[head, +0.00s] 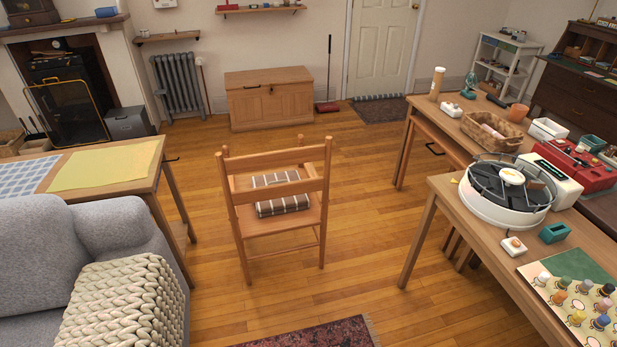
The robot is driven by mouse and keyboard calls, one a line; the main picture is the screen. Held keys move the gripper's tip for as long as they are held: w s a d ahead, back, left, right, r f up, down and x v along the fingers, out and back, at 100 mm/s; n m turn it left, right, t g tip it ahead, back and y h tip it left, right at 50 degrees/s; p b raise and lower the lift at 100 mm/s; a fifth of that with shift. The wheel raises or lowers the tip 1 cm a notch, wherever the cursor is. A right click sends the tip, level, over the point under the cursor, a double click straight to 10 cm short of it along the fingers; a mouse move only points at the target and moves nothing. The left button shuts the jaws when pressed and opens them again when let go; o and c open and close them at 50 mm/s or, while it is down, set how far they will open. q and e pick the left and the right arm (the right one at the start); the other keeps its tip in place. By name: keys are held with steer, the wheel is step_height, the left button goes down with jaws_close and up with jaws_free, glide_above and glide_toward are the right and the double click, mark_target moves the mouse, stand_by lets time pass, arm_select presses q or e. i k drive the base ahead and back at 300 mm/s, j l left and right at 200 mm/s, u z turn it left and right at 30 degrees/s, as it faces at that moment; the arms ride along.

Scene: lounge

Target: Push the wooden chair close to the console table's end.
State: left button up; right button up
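The wooden chair (278,227) stands upright on the floor in the middle of the head view, its slatted back towards me. A folded brown-and-white striped cloth (283,206) lies on its seat. A wooden table (125,158) behind the sofa at the left looks like the console table; its right end faces the chair. A strip of bare floor lies between that end and the chair, so they are apart. A yellow cloth (103,168) and a blue checked cloth (22,178) lie on this table. Neither of my grippers is in view.
A grey sofa (110,224) with a knitted throw (123,305) fills the lower left. Wooden tables with a round device (507,190) stand at the right. A patterned rug (320,335) lies at the bottom. A wooden chest (270,98) stands behind the chair, with clear floor between.

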mark_target(240, 198)
steer(key=i+z, duration=0.35)
steer(key=i, duration=0.25)
steer(key=i+z, duration=0.3)
steer(key=i, duration=1)
steer(key=u, duration=8.65)
